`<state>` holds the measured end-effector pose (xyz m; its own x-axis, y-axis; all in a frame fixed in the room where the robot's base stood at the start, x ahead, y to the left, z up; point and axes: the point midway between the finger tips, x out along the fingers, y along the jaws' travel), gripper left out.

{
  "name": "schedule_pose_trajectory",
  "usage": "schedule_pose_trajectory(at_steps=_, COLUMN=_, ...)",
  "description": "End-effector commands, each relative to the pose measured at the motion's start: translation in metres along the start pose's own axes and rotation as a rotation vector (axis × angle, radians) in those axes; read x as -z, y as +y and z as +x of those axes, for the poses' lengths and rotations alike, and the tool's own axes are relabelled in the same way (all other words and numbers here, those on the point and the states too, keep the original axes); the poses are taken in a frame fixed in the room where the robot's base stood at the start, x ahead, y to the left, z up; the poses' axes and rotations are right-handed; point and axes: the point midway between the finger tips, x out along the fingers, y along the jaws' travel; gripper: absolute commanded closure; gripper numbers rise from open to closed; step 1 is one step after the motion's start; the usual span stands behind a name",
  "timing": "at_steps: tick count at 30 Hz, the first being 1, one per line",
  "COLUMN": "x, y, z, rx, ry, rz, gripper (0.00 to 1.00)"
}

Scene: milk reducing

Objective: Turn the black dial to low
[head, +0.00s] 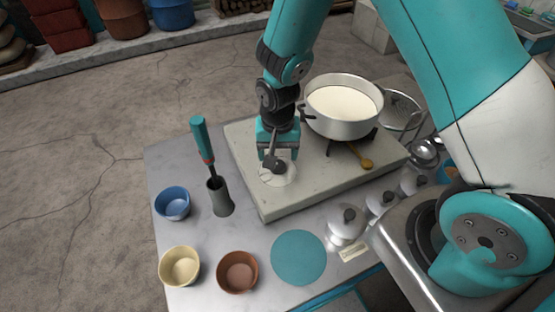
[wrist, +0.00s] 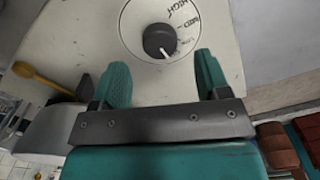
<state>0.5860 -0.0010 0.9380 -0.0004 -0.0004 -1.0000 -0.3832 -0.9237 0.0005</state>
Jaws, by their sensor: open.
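The black dial (wrist: 160,41) sits on a round white plate with printed marks, among them HIGH at the upper right in the wrist view. A short white line on the dial's edge points down and slightly right there; the print near it is too small to read surely. In the head view the dial (head: 279,167) is on the front left of the pale stove (head: 310,190), partly under my gripper. My gripper (wrist: 162,72) is open and empty. Its two teal fingers are apart, with the dial ahead of the gap between them. Contact with the dial is not visible.
A pot of white liquid (head: 343,105) stands on the stove, with a wooden spoon (head: 360,155) beside it. A teal-handled tool (head: 202,140) stands in a grey holder to the left. Blue (head: 172,203), yellow (head: 180,266) and brown (head: 238,272) bowls and lidded jars (head: 346,224) surround the stove.

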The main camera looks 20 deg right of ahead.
Motion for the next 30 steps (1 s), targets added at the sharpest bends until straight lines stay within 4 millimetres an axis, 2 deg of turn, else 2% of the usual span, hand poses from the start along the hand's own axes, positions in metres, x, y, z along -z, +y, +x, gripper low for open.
schedule_pose_trajectory(at_steps=3, x=-0.001, y=0.001, z=0.02, rx=-0.002, ry=-0.003, rz=0.0, gripper=0.31)
schedule_pose_trajectory(at_steps=9, x=-0.001, y=0.0, z=0.038, rx=-0.001, ry=-0.001, rz=-0.001, gripper=0.31)
schedule_pose_trajectory(at_steps=19, x=0.0, y=0.0, z=0.042, rx=0.001, ry=0.001, rz=-0.001, gripper=0.31)
schedule_pose_trajectory(at_steps=25, x=0.0, y=0.0, z=0.042, rx=0.001, ry=0.0, rz=-0.001, gripper=0.77)
schedule_pose_trajectory(at_steps=26, x=0.0, y=0.0, z=0.041, rx=0.001, ry=0.0, rz=-0.001, gripper=0.8)
schedule_pose_trajectory(at_steps=30, x=0.0, y=0.0, z=0.041, rx=0.0, ry=0.0, rz=-0.004, gripper=0.8)
